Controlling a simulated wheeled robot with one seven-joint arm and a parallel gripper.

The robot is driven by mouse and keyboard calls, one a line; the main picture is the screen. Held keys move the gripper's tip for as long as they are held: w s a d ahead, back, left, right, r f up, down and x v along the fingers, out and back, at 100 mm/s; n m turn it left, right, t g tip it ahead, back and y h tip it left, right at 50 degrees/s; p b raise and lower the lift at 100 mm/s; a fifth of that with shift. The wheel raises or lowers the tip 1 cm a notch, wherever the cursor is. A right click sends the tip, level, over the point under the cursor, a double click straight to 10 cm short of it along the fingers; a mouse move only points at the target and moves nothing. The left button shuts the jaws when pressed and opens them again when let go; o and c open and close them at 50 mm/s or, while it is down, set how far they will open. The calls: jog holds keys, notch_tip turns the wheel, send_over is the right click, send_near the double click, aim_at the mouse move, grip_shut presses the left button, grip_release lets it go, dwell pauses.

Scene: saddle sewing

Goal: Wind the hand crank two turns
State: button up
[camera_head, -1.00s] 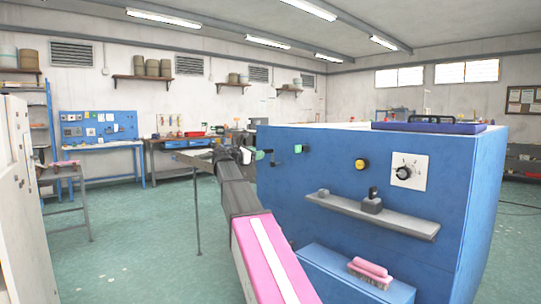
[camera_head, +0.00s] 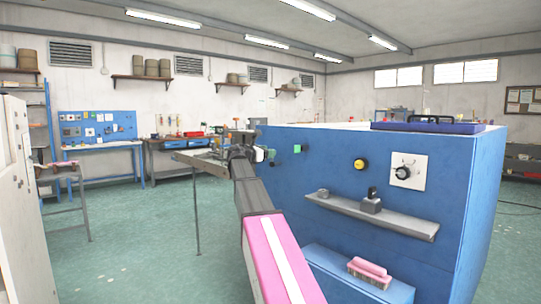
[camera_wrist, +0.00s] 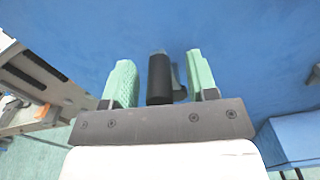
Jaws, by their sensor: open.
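The hand crank shows in the wrist view as a black cylindrical handle (camera_wrist: 160,80), with a grey part beside it against the blue panel. My gripper (camera_wrist: 162,72) is open, with one green ribbed finger on each side of the handle. A gap shows between the handle and each finger. In the head view my gripper (camera_head: 262,155) is at the left end of the blue cabinet's front face. It and my arm hide most of the crank there.
The blue cabinet (camera_head: 440,220) bears a green square (camera_head: 298,148), a yellow-ringed button (camera_head: 360,164) and a dial (camera_head: 403,172). A grey shelf (camera_head: 400,220) juts out below, and a pink brush (camera_head: 370,270) lies lower down. Open floor lies left of my arm.

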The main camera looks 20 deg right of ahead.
jog(key=c, duration=0.8)
jog(key=shift+w, duration=0.1)
jog(key=shift+w+a+f, duration=0.1)
jog(key=shift+w+a, duration=0.2)
jog(key=shift+w, duration=0.4)
jog(key=shift+w, duration=0.15)
jog(key=shift+w+a+f, duration=0.3)
jog(key=shift+w+f, duration=0.05)
jog(key=shift+w, duration=0.3)
